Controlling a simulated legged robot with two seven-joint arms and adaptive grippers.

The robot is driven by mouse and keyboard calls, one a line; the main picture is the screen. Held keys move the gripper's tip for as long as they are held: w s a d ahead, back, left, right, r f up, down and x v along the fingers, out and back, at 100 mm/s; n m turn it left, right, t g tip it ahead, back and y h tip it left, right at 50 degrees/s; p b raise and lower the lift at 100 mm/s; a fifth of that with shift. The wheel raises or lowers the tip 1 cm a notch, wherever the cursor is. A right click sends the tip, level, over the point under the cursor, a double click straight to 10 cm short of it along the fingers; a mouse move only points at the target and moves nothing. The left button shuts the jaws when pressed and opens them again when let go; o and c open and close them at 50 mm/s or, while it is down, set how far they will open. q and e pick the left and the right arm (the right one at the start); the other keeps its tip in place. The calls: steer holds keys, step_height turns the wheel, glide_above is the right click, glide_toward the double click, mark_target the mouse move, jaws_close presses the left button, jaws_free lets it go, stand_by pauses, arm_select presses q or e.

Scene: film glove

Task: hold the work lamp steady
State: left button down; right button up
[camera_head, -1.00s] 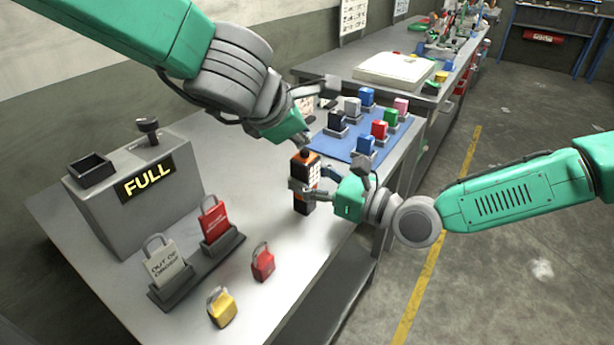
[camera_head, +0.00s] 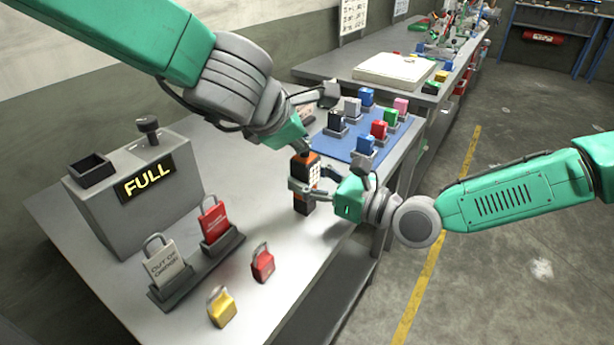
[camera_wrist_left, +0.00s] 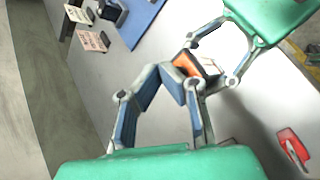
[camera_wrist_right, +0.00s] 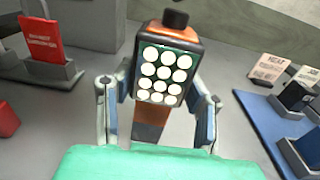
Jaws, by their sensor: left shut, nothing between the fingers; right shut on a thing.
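The work lamp (camera_head: 305,185) is a small orange and black box with a grid of round white lights and a black knob on top. It stands upright at the table's right edge. In the right wrist view the lamp (camera_wrist_right: 165,75) faces me. My right gripper (camera_head: 308,188) is shut on the lamp's body from the right; its fingers (camera_wrist_right: 158,120) flank it in the right wrist view. My left gripper (camera_head: 302,152) is shut and empty, right above or at the lamp's top. In the left wrist view its fingertips (camera_wrist_left: 172,75) are beside the lamp's orange top (camera_wrist_left: 190,66); contact is unclear.
The grey table (camera_head: 250,190) is clear left of the lamp.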

arm_select(q)
steer(key=shift+f, duration=0.4)
stand_by(0.4)
steer(key=shift+r, duration=0.95)
steer(key=shift+r, duration=3)
arm_select(e)
steer(key=o, duration=1.4)
steer(key=shift+c, duration=0.2)
